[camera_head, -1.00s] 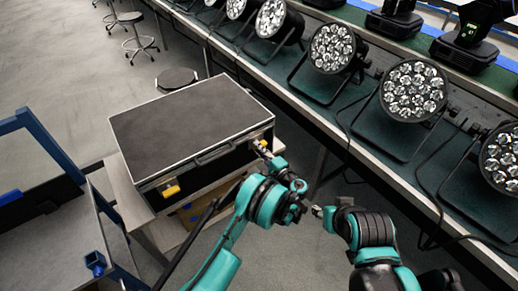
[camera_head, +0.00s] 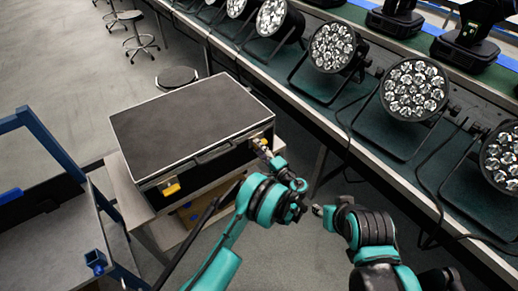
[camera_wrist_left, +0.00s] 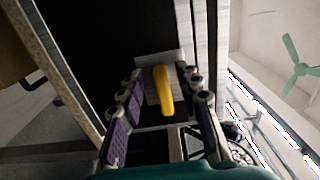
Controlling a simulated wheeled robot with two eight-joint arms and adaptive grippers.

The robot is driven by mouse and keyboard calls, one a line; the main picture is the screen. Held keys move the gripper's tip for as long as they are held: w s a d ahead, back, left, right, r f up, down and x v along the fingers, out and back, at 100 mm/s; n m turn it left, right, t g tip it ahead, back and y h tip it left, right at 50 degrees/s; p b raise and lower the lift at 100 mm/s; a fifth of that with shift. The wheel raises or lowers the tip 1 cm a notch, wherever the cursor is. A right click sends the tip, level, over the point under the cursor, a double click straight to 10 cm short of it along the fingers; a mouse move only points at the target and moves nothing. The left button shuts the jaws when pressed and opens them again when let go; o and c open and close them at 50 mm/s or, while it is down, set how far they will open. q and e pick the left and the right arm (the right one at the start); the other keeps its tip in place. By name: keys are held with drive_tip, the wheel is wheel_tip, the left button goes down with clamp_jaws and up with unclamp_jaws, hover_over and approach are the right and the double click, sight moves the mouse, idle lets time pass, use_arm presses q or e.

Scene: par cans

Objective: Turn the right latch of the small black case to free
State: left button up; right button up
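The small black case (camera_head: 190,120) stands shut on a small table, its latch side facing me. Its left latch (camera_head: 170,187) is yellow and uncovered. The right latch is mostly hidden by my left gripper (camera_head: 264,147) in the head view. In the left wrist view the right latch's yellow handle (camera_wrist_left: 163,90) sits on a grey plate, tilted slightly from the picture's vertical. My left gripper (camera_wrist_left: 162,112) is open, with one finger on each side of the handle and gaps visible. My right gripper (camera_head: 318,211) is held away from the case; its fingers are too small to read.
A long bench (camera_head: 340,130) with several par cans (camera_head: 332,48) runs along the right, close to my right arm. A blue-framed cart (camera_head: 50,235) stands at the left. Stools (camera_head: 138,40) stand on the floor behind the case. A case handle (camera_head: 215,153) lies between the latches.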

use_arm(q)
drive_tip(key=shift+d, duration=0.1)
drive_tip(key=v, duration=0.7)
drive_tip(key=shift+s, duration=0.2)
drive_tip(key=shift+d, duration=0.1)
idle(0.3)
